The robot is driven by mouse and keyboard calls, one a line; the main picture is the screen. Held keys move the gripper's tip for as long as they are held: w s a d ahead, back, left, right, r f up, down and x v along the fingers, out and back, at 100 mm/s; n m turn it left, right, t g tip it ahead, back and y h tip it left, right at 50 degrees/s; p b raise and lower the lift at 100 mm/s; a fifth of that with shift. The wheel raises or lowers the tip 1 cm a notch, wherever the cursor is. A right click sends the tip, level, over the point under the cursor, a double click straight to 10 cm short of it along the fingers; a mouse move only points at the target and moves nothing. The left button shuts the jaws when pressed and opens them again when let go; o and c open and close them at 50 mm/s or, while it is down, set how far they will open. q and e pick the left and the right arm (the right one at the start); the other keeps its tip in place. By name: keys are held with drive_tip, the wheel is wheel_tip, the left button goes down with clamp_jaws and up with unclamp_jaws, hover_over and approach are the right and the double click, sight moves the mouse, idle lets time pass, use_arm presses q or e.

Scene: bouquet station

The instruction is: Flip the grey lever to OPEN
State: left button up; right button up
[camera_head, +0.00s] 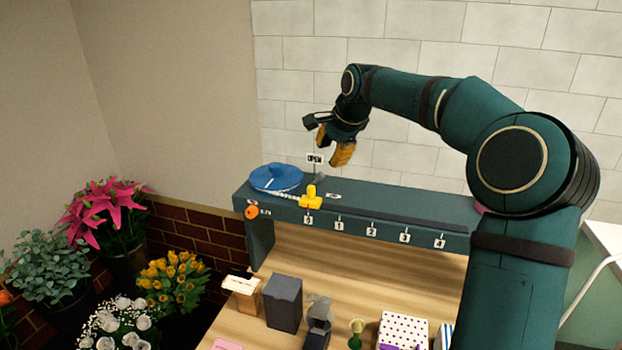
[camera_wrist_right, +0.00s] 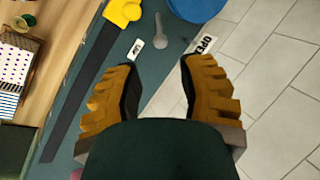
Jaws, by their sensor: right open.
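The grey lever (camera_wrist_right: 160,36) shows in the right wrist view on the dark green shelf, between a white OPEN sign (camera_wrist_right: 203,44) and a smaller white label (camera_wrist_right: 135,50) whose text I cannot read. In the head view the lever (camera_head: 318,180) is small and partly hidden behind a yellow knob-like part; the OPEN sign (camera_head: 314,158) stands just above it. Which way the lever is set is hard to tell. My right gripper (camera_head: 333,146) is open and empty above the shelf, apart from the lever. In the wrist view its fingertips (camera_wrist_right: 158,72) straddle empty space just short of the lever.
The yellow part (camera_head: 311,199) and a blue disc (camera_head: 276,178) sit on the shelf (camera_head: 400,203) beside the lever. An orange knob (camera_head: 251,212) is on the shelf's front. Boxes and small items stand on the wooden bench below. Flowers (camera_head: 175,285) fill the left.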

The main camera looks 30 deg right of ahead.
sight(319, 175)
drive_tip(key=x, duration=1.3)
drive_tip(key=shift+p, duration=0.35)
drive_tip(key=shift+c, duration=0.4)
